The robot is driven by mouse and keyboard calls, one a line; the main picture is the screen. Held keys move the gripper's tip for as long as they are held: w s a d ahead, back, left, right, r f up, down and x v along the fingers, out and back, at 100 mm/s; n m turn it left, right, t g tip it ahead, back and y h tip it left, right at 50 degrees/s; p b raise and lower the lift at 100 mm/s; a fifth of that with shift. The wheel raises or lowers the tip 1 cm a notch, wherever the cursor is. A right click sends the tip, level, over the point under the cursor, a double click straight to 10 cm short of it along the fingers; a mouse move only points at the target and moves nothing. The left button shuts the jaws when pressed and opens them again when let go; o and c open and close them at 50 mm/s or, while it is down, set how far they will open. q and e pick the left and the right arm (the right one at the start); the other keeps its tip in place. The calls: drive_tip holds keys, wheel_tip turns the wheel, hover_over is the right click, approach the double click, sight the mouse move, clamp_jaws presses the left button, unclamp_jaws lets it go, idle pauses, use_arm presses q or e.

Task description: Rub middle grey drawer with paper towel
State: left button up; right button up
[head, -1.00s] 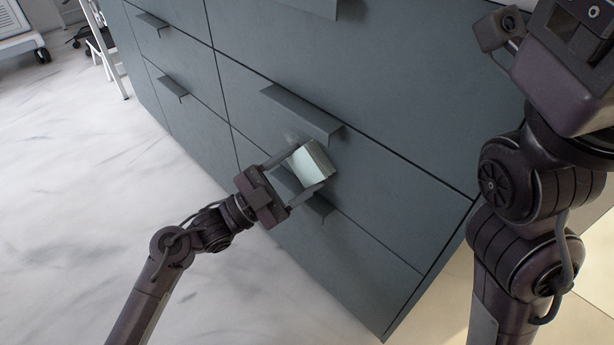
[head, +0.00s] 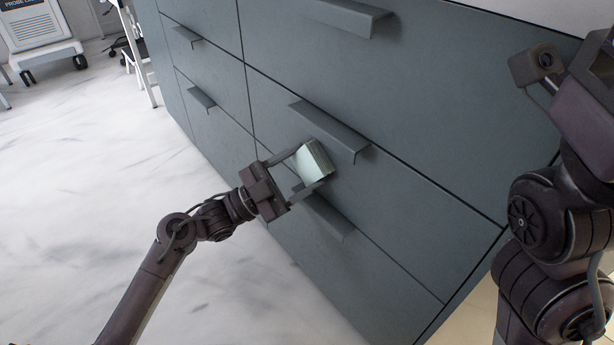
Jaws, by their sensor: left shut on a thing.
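The middle grey drawer (head: 400,180) is in the right column of the cabinet, with a long grey bar handle (head: 330,130). My left gripper (head: 306,170) is shut on a pale, block-like folded paper towel (head: 313,163). It holds the towel just below the handle, in front of the lower part of the middle drawer. I cannot tell whether the towel touches the drawer face. The towel and fingers hide part of the drawer. My right arm stands at the right edge; its fingers are out of view.
The upper drawer's handle (head: 345,15) juts out above, and the lower drawer's handle (head: 328,216) lies just under the gripper. More drawers are to the left. The marble-look floor (head: 70,220) is clear at left. A white wheeled unit (head: 42,38) stands far left.

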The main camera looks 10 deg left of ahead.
use_arm(q)
drive_tip(key=shift+w+a, duration=0.65)
drive_tip(key=shift+a, duration=0.15)
drive_tip(key=shift+s+a, duration=0.3)
drive_tip(key=shift+s, duration=0.15)
drive_tip(key=s+a+p, duration=0.2)
drive_tip(key=shift+s, duration=0.4)
drive_tip(key=shift+s+a+p, duration=0.3)
drive_tip(key=shift+s+a, duration=0.2)
drive_tip(key=shift+s, duration=0.1)
drive_tip(key=shift+s+a+p, duration=0.8)
drive_tip(key=shift+s+a, duration=0.1)
drive_tip(key=shift+s, duration=0.3)
